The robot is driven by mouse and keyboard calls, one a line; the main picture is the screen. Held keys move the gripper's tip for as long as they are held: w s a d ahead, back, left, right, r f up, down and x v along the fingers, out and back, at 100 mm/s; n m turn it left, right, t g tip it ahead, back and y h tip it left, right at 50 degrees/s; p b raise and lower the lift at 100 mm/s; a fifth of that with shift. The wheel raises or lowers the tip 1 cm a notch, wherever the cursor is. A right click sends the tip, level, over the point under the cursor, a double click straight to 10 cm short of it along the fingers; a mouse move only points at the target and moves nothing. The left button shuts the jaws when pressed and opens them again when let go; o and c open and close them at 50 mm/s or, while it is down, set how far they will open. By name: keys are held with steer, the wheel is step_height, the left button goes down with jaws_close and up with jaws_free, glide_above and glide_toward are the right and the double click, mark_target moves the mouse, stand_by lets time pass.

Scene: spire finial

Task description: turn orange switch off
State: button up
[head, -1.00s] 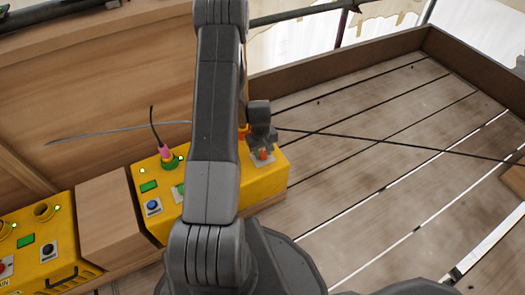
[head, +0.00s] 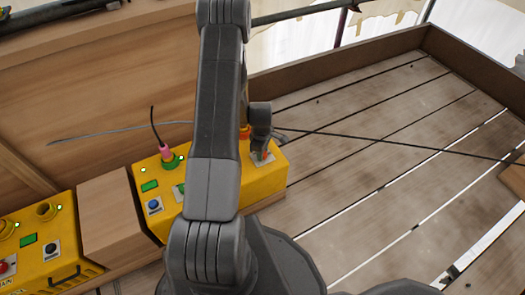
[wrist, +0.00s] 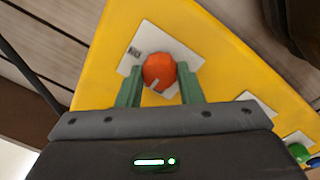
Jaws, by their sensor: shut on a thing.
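The orange switch (wrist: 158,70) is a round knob on a white plate with lettering, set in a yellow box (wrist: 225,75). In the wrist view a pale mark on the knob points toward my gripper's body. My gripper (wrist: 160,84) has one green finger on each side of the knob and is shut on it. In the head view my gripper (head: 263,147) is at the right end of the yellow box, and the switch (head: 266,155) is partly hidden by it.
The same box carries a blue button (head: 154,206), a green button and a pink-and-green plug (head: 168,158) with a cable. The plank floor (head: 370,150) at the right is mostly clear.

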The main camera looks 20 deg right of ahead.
stand_by(0.4)
steer(key=o, duration=1)
steer(key=shift+r, duration=0.1)
steer(key=r+p, duration=0.1)
steer(key=r, duration=0.3)
steer(key=r+p, duration=0.1)
steer(key=r, duration=0.4)
steer(key=r+p, duration=0.2)
steer(key=r, duration=0.2)
steer(key=shift+s+a+r, duration=0.2)
steer(key=shift+a+r, duration=0.05)
steer(key=shift+r, duration=0.05)
steer(key=shift+f, duration=0.1)
steer(key=f+b, duration=0.1)
steer(key=f, duration=0.3)
steer(key=f+b, duration=0.1)
steer(key=f, duration=0.4)
steer(key=f+b, duration=0.2)
steer(key=f, duration=0.2)
steer(key=shift+w+d+f, duration=0.2)
steer(key=shift+d+f, duration=0.05)
steer(key=shift+f, duration=0.05)
